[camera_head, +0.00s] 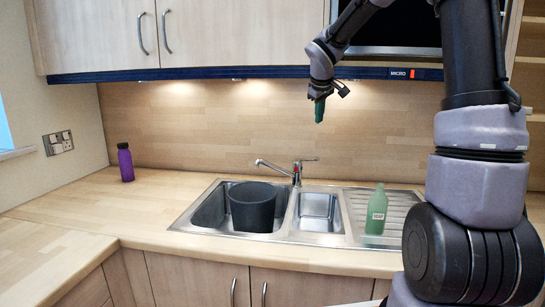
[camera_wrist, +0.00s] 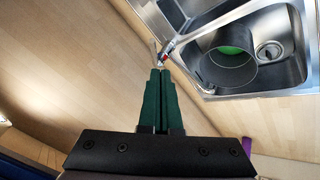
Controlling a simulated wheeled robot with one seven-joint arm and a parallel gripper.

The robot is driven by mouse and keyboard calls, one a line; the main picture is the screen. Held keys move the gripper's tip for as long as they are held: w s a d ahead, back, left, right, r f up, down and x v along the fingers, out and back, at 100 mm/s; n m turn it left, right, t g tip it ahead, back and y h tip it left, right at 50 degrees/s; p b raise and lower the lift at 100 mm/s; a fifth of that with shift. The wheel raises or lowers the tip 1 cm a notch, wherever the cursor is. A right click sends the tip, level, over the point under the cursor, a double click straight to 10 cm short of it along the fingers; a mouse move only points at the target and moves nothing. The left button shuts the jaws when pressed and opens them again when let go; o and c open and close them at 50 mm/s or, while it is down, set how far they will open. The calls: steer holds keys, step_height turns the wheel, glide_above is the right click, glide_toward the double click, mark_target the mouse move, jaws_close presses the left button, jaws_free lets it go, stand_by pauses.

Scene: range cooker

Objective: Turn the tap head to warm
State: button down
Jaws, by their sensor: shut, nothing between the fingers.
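The tap (camera_head: 296,173) stands at the back edge of the sink, its spout reaching to the left and its lever, the tap head (camera_head: 309,160), pointing right. In the wrist view the tap (camera_wrist: 166,52) shows just beyond my fingertips, with a red mark on it; the fingers partly cover that area. My gripper (camera_head: 319,112) has green fingers and hangs above and slightly right of the tap, clear of it. In the wrist view my gripper (camera_wrist: 160,72) has its fingers together with nothing between them.
A dark pot (camera_head: 252,205) stands in the left basin; something green shows inside it in the wrist view. A green bottle (camera_head: 377,210) stands on the drainer (camera_head: 400,203). A purple bottle (camera_head: 125,162) is at the far left. Cabinets (camera_head: 200,35) hang above the worktop.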

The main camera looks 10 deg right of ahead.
steer(key=s+r+m+y, duration=0.2)
steer(key=s+m, duration=0.3)
steer(key=s, duration=1.2)
steer(key=s+r+m+y, duration=0.1)
steer(key=s+m, duration=0.4)
steer(key=s, duration=1.2)
steer(key=shift+a+r+y, duration=0.3)
steer(key=shift+r+y, duration=0.1)
steer(key=shift+r, duration=0.05)
steer(key=shift+t, duration=0.3)
